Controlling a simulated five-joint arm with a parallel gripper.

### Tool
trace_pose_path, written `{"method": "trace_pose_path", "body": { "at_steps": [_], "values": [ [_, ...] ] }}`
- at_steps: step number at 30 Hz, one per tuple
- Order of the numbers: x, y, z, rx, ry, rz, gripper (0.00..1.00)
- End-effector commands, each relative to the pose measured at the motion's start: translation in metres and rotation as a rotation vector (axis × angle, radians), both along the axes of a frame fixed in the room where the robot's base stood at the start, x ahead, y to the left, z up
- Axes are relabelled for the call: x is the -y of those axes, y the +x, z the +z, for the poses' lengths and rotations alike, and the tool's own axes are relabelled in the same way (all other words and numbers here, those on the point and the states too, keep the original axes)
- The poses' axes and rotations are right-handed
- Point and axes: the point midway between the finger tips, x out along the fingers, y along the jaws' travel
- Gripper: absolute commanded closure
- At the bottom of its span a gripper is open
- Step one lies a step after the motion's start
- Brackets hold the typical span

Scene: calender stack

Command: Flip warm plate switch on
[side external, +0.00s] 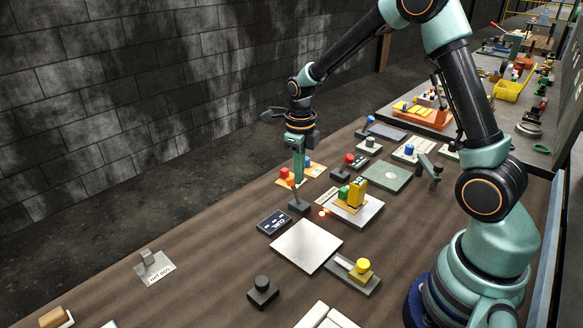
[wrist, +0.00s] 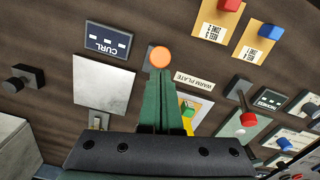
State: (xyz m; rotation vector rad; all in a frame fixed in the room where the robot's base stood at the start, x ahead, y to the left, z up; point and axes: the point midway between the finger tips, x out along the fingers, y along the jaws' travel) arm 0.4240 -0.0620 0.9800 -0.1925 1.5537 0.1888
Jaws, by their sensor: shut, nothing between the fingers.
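A lever switch with an orange ball tip (wrist: 160,57) is just beyond my fingertips in the wrist view, next to the WARM PLATE label (wrist: 194,82). My fingers hide part of the switch.
A bare silver plate (side external: 305,245) and a dark CURL panel (side external: 274,222) lie nearby. A plate with yellow and green blocks (side external: 357,194) stands to the right. Red and blue knobs (wrist: 231,5) (wrist: 270,31) sit on orange cards.

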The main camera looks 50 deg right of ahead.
Motion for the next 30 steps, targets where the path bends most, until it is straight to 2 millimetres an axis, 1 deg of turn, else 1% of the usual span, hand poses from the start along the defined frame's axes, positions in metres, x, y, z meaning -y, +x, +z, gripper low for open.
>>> {"method": "trace_pose_path", "body": {
  "at_steps": [1, 8, 11, 13, 18, 21, 30],
  "values": [
    [-0.003, 0.017, -0.001, 0.066, -0.009, 0.011, 1.00],
    [-0.002, 0.016, -0.001, 0.064, -0.009, 0.010, 1.00],
    [-0.001, 0.010, 0.002, 0.059, -0.008, 0.010, 1.00],
    [0.001, 0.002, 0.005, 0.050, -0.008, 0.008, 1.00],
    [0.008, -0.023, 0.014, 0.020, -0.003, 0.003, 1.00],
    [0.010, -0.034, 0.019, 0.006, -0.002, 0.001, 1.00],
    [0.006, -0.001, 0.052, 0.004, -0.001, 0.001, 1.00]
  ]
}}
